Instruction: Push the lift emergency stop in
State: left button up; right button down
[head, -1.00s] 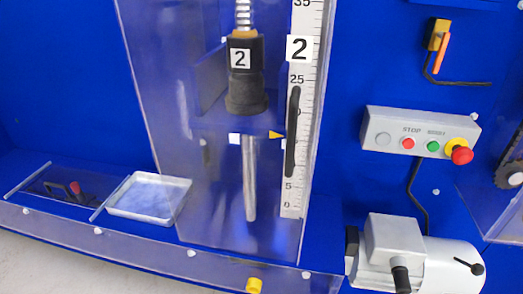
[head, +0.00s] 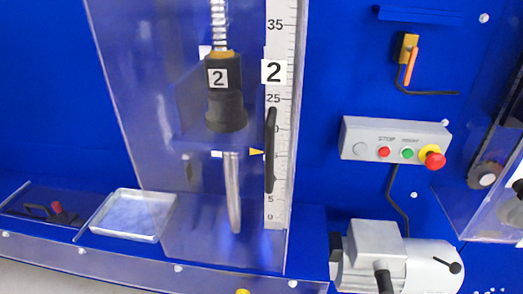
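The emergency stop is a red mushroom button (head: 434,160) on a yellow collar. It sits at the right end of a grey control box (head: 353,133) on the blue wall, right of centre in the head view. The box also carries a grey round part (head: 360,148), a small red button (head: 384,152) and a green button (head: 407,153). The mushroom button stands out from its collar; I cannot tell its exact travel. Neither of my grippers is in view.
A grey motor (head: 375,240) stands below the box, with a cable between them. A clear guard (head: 130,100) encloses the black press head (head: 226,108) left of centre. A chain sprocket (head: 487,176) is at the right. A white tray (head: 150,237) lies lower left.

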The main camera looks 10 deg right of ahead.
aim_at(434, 161)
jog(key=z, duration=1.3)
jog(key=l+u, duration=0.3)
jog(key=l, duration=0.35)
jog(key=l+u, duration=0.25)
jog(key=l, duration=0.4)
jog(key=k+l+u, duration=0.1)
jog(key=l+u, duration=0.2)
jog(key=l, duration=0.35)
jog(key=j+u, duration=0.3)
